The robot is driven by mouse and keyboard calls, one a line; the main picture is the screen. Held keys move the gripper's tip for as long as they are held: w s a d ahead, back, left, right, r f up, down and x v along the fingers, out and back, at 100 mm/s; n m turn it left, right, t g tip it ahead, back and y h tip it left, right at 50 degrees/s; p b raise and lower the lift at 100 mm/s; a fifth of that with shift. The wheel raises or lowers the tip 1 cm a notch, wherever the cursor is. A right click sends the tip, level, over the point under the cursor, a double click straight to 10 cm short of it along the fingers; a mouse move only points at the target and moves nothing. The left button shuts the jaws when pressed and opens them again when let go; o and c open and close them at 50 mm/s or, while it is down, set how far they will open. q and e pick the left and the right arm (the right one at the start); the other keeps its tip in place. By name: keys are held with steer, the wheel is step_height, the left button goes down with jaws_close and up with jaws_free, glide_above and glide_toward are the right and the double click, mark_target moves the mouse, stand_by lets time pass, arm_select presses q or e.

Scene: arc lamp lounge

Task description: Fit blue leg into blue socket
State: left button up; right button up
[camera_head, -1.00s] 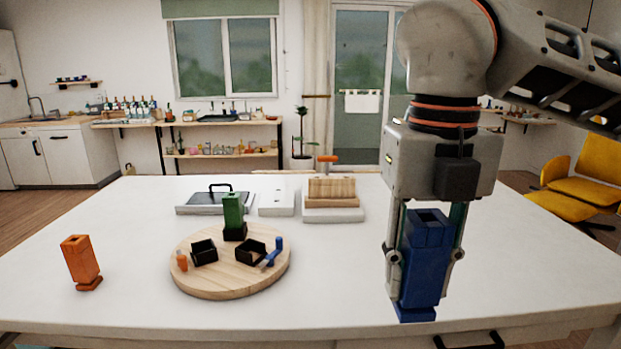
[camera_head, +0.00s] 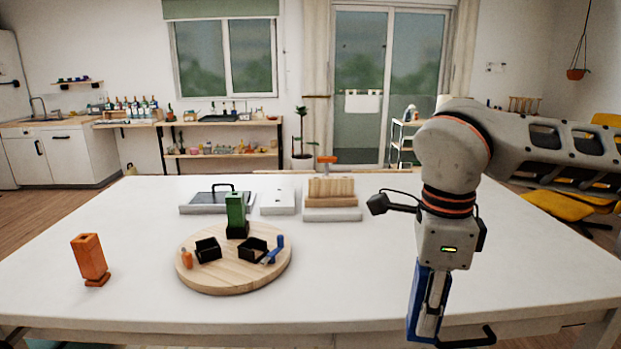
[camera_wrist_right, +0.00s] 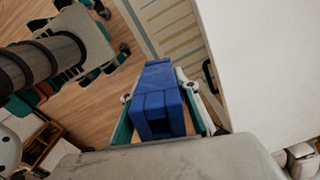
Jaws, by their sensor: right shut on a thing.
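My right gripper (camera_head: 428,315) is shut on the blue leg (camera_head: 415,305), upright at the table's front edge, right of centre. In the right wrist view the blue leg (camera_wrist_right: 160,95) sits between both fingers, with floor behind it and the table to the right. The round wooden board (camera_head: 235,283) lies left of centre. On it, the black socket at the right (camera_head: 252,249), beside a small blue peg (camera_head: 275,247), looks empty. My left gripper is not in view.
A green leg (camera_head: 235,210) stands in the back socket. The left socket (camera_head: 208,250) looks empty, beside a small orange peg (camera_head: 187,258). An orange leg (camera_head: 90,258) stands at the left. A metal tray (camera_head: 205,203) and wooden blocks (camera_head: 331,191) sit behind. The table (camera_head: 350,270) between board and gripper is clear.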

steer(key=d+f+n, duration=0.1)
steer(key=f+n, duration=0.1)
steer(key=n, duration=0.1)
steer(key=d+f+n, duration=0.1)
steer(key=f+n, duration=0.1)
steer(key=n, duration=0.1)
steer(key=w+d+f+n, duration=0.1)
steer(key=f+n, duration=0.1)
steer(key=n, duration=0.1)
steer(key=shift+d+f+p, duration=0.1)
steer(key=shift+d+p, duration=0.15)
steer(key=shift+p, duration=0.15)
steer(key=s+d+f+n, duration=0.1)
steer(key=d+f+n, duration=0.2)
steer(key=f+n, duration=0.4)
steer(key=shift+d+f+n+p, duration=0.3)
steer(key=shift+n+p, duration=0.1)
steer(key=shift+n, duration=2)
